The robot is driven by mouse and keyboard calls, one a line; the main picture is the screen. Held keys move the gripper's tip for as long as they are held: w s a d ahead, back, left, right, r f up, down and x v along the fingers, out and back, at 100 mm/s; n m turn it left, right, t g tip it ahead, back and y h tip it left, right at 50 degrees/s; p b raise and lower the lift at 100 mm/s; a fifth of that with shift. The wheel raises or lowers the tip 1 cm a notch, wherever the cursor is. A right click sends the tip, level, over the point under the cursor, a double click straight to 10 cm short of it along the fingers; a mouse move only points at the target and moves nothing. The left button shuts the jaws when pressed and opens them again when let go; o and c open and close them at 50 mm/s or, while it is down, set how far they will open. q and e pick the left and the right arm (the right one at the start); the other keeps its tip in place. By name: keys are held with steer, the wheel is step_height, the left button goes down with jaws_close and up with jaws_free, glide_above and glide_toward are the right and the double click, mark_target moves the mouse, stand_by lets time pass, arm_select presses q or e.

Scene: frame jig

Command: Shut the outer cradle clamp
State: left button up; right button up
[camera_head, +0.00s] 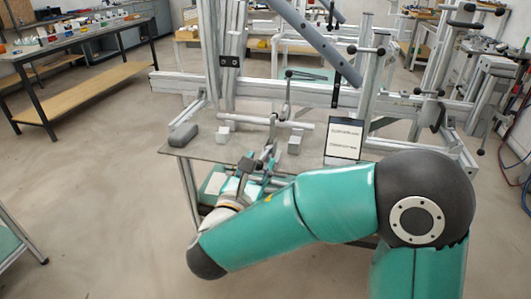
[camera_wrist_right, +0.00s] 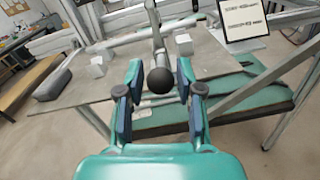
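A clamp lever with a round black knob (camera_wrist_right: 160,80) shows in the right wrist view. Its grey arm (camera_wrist_right: 155,35) runs up and away from the knob. My right gripper (camera_wrist_right: 160,92) is open, with one finger on each side of the knob and a visible gap to it on both sides. I cannot tell how deep the knob sits between the fingers. In the head view my right gripper (camera_head: 262,160) is at the table's front edge, and it partly hides the clamp (camera_head: 271,132) there. My left gripper is not in view.
The grey table (camera_head: 225,148) carries a dark grey block (camera_head: 183,134), small pale blocks (camera_head: 224,134) and a sign (camera_head: 343,138) on a stand.

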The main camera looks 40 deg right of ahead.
mark_target(263, 156)
steer(key=shift+x, duration=2.05)
steer(key=shift+c, duration=0.3)
jaws_close()
